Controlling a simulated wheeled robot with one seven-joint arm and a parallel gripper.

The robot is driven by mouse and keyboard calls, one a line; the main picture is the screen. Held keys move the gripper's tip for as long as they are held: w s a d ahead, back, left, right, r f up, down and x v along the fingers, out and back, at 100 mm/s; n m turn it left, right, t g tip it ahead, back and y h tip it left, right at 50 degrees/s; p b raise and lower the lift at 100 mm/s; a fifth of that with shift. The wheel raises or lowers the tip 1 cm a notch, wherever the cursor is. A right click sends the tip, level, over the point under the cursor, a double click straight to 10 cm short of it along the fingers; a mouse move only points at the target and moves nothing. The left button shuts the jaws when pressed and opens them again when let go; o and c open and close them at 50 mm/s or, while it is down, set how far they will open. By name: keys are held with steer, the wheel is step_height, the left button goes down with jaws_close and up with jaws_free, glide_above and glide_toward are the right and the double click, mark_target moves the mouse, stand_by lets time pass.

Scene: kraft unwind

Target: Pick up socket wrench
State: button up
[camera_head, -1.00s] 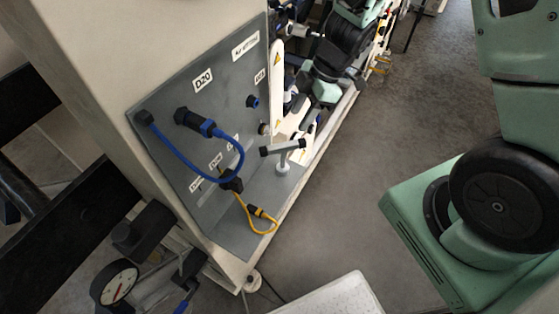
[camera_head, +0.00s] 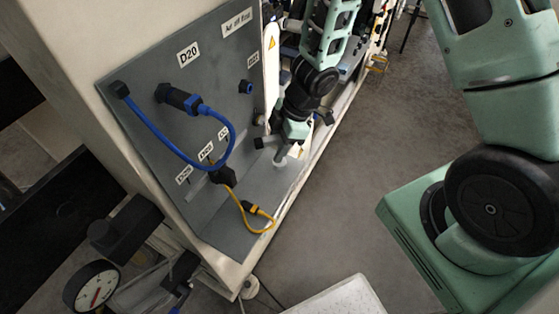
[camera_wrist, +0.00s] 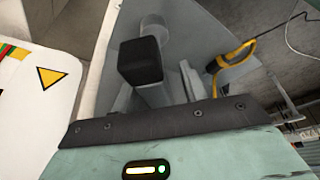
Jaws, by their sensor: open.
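The socket wrench (camera_head: 282,154) is a grey T-shaped tool with black ends on its crossbar. It stands upright on the grey ledge of the panel in the head view, partly hidden by my gripper. My gripper (camera_head: 297,146) is open and right at the wrench's crossbar, coming from behind and above it. In the wrist view, a black end of the wrench (camera_wrist: 140,61) and its grey bar show close up, in front of the gripper. I cannot tell whether the fingers touch the wrench.
The grey panel (camera_head: 205,75) rises beside the wrench. A blue cable (camera_head: 165,145) loops from it, and a yellow cable (camera_head: 262,226) lies on the ledge. A white plate with a warning triangle (camera_wrist: 45,85) stands close to my gripper.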

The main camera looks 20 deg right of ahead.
steer(key=shift+c, duration=0.3)
jaws_close()
steer(key=shift+r, duration=0.1)
